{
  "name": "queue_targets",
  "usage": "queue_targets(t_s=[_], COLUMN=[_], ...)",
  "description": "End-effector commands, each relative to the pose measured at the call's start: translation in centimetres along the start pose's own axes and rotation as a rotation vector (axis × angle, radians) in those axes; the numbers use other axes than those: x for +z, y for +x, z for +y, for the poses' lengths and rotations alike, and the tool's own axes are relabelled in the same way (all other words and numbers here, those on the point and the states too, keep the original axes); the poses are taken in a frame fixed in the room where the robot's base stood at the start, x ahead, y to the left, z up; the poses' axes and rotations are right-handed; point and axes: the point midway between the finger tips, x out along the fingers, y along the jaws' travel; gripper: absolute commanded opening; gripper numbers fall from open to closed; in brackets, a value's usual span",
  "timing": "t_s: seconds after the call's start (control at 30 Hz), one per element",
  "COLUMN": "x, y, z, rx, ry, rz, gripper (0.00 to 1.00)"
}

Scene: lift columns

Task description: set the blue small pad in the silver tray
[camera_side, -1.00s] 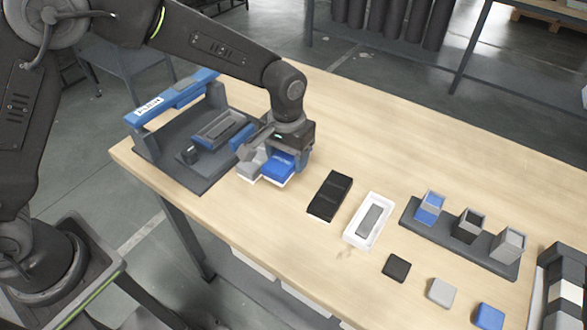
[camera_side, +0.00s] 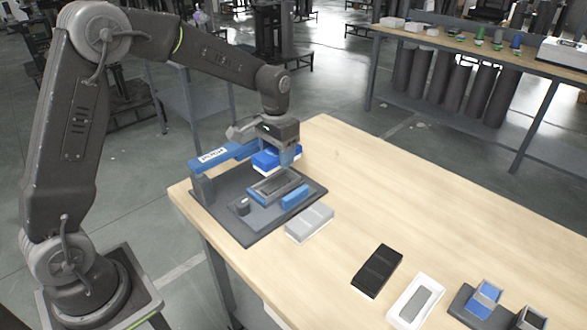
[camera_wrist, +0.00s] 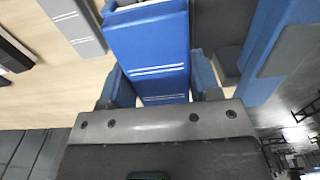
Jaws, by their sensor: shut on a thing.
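My gripper (camera_side: 276,146) is shut on a blue block (camera_side: 272,160) with a white underside, held beyond the tray-like fixture. In the wrist view this block (camera_wrist: 148,50) has white stripes and lies between the fingers. A silver block-shaped piece (camera_side: 309,222) lies on the table just right of the fixture, apart from the gripper; its striped face (camera_wrist: 72,20) shows at the wrist view's top left. I cannot tell whether it is the silver tray. The small square blue pad at the lower right earlier is outside the side view now.
A dark fixture (camera_side: 228,213) with a blue raised bar (camera_side: 222,155) stands at the table's left end. A black block (camera_side: 377,270), a white tray (camera_side: 402,308) with a grey insert and a rack with a blue holder (camera_side: 487,293) are nearer the front. The table's right middle is clear.

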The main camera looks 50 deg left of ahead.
Motion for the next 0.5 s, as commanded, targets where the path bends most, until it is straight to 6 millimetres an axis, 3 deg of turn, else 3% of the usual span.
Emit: queue_targets(t_s=[0.1, 0.5], x=[-0.1, -0.1], y=[0.2, 3.6], z=[-1.0, -1.0], rx=[0.0, 0.0], ry=[0.003, 0.005], rz=[-0.001, -0.003], gripper=[0.32, 0.32])
